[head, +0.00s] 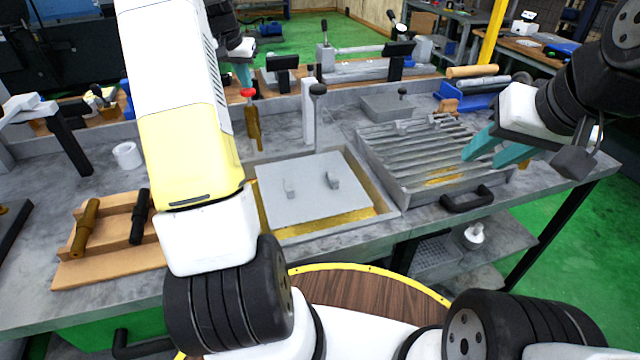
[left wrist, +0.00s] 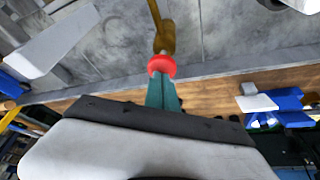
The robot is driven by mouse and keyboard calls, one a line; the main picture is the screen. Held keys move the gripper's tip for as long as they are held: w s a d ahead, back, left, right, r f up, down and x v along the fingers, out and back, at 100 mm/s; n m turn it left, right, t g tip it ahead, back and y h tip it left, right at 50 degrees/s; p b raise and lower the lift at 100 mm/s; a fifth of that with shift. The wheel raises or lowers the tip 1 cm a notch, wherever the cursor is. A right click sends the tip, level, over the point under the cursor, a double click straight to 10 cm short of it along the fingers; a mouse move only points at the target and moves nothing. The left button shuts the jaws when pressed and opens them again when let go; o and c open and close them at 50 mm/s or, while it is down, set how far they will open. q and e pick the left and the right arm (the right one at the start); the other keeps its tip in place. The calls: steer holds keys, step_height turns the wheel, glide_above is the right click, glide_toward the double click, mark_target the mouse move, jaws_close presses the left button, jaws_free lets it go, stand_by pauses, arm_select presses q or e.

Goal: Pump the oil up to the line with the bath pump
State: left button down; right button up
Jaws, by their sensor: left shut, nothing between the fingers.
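The oil bath (head: 388,205) is a grey tank in the bench with yellow oil (head: 330,229) showing around a grey plate (head: 310,185). At its back stand a black-knobbed rod (head: 318,90) and a pale upright post (head: 307,112). A brass fitting with a red knob (head: 248,92) stands left of them; I cannot tell which part is the bath pump. My left gripper (head: 243,74) is shut and empty, with its fingertips close to the red knob, which also shows in the left wrist view (left wrist: 161,65). Contact is unclear. My right gripper (head: 497,150) is open above the ribbed tray. No level line is discernible.
A ribbed grey tray (head: 400,165) with a black handle is right of the bath. A wooden rack (head: 110,240) with brass and black tools and a white ring (head: 127,155) are at the left. My left arm covers part of the bench.

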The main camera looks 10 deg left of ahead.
arm_select(q)
steer(key=shift+r, duration=2.05)
step_height(320, 180, up, 5)
stand_by(0.4)
